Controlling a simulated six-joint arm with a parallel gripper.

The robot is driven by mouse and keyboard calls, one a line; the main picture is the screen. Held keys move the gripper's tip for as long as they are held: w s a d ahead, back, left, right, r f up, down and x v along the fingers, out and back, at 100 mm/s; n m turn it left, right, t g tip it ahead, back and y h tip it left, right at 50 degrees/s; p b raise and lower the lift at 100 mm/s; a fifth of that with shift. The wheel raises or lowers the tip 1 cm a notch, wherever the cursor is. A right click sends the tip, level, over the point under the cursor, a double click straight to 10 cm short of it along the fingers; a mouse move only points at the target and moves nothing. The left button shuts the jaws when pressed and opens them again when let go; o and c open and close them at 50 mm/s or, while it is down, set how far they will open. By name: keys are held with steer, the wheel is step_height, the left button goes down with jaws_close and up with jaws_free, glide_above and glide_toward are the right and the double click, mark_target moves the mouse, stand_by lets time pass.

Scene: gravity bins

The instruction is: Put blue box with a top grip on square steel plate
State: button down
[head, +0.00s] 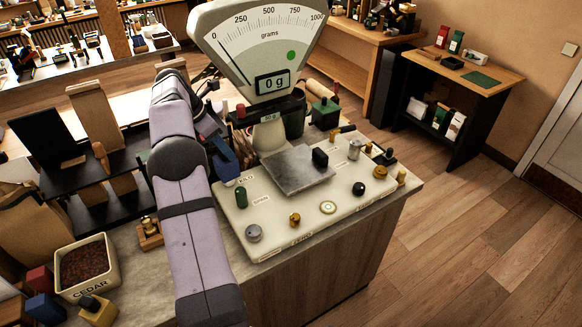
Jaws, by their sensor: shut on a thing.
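The square steel plate (290,177) lies on the cream scale deck, below the dial. My gripper (215,138), partly hidden behind my arm, is to the left of the plate. It is shut on a blue box (226,161), which hangs below the fingers, left of the plate and apart from it. The box's top grip is hidden by the fingers. A small black block (320,157) appears at the plate's right rear edge; I cannot tell whether it rests on the plate.
The scale dial (265,40) stands behind the plate, its display at 0 g. Small weights and knobs surround the plate, including a green cylinder (241,196) and a brass one (295,219). A CEDAR bin (112,265) and another blue block (45,308) are at lower left.

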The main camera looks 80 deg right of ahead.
steer(key=s+d+r+n+t, duration=0.1)
steer(key=s+d+r+n, duration=0.1)
steer(key=s+d, duration=0.5)
steer(key=s+d+r+n, duration=0.15)
steer(key=s+d, duration=0.25)
steer(key=s, duration=0.6)
step_height(320, 180, down, 10)
steer(key=p, duration=0.2)
steer(key=shift+a+r+h+p, duration=0.25)
steer(key=shift+h+p, duration=0.05)
steer(key=shift+p, duration=0.1)
steer(key=shift+f, duration=0.15)
steer(key=c, duration=1.3)
jaws_free()
steer(key=shift+o, duration=0.2)
steer(key=b+v, duration=0.4)
steer(key=v, duration=0.8)
